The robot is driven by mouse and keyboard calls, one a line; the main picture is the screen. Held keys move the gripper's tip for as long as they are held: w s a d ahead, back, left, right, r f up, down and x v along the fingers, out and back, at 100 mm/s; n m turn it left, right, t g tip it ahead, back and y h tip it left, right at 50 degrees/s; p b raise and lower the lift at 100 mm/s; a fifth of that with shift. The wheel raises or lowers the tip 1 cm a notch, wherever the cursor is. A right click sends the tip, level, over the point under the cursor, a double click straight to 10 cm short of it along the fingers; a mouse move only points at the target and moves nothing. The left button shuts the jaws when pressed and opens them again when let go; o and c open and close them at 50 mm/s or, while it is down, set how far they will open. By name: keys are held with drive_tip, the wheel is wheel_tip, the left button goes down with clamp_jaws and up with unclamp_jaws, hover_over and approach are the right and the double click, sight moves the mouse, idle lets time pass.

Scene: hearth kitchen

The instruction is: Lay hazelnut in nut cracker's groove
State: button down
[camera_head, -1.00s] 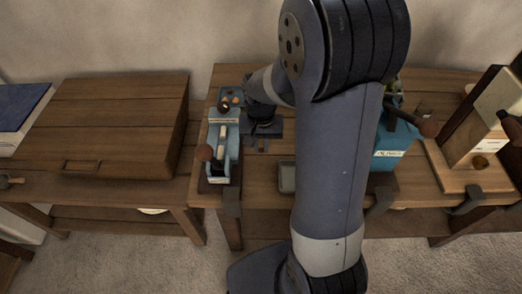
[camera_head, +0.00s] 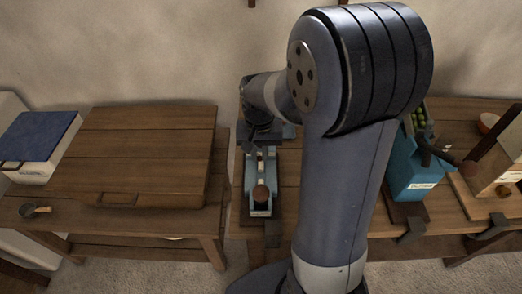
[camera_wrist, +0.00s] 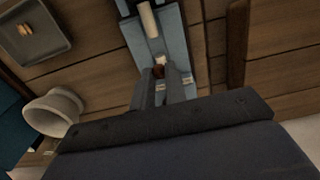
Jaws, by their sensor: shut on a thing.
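The nut cracker (camera_head: 250,180) is a narrow blue device with a pale bar and a round brown knob, standing on the table left of my arm. In the wrist view its blue body (camera_wrist: 183,48) runs up from my fingers. My gripper (camera_wrist: 165,78) is shut on the small brown hazelnut (camera_wrist: 159,72), over the cracker's body. The hazelnut is mostly hidden between the fingertips, and I cannot tell whether it touches the groove. In the head view my wrist (camera_head: 262,125) covers the cracker's far end and hides the fingertips.
In the wrist view a grey tray (camera_wrist: 52,45) holding small tan pieces and a pale cup (camera_wrist: 55,112) lie to the left. A wooden chest (camera_head: 140,150) stands left, across a gap.

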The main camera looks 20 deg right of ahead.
drive_tip(key=shift+s+d+f+b, duration=0.1)
drive_tip(key=shift+d+f+b, duration=0.15)
drive_tip(key=shift+f+b, duration=0.2)
drive_tip(key=shift+a+f+b, duration=0.1)
drive_tip(key=shift+f+b, duration=2)
drive_tip(key=shift+f, duration=0.65)
drive_tip(key=c, duration=1.3)
unclamp_jaws()
drive_tip(key=shift+c, duration=0.2)
drive_tip(key=shift+r, duration=0.1)
wheel_tip(320, 180, up, 11)
drive_tip(key=shift+f+p, duration=0.15)
drive_tip(key=shift+p, duration=0.2)
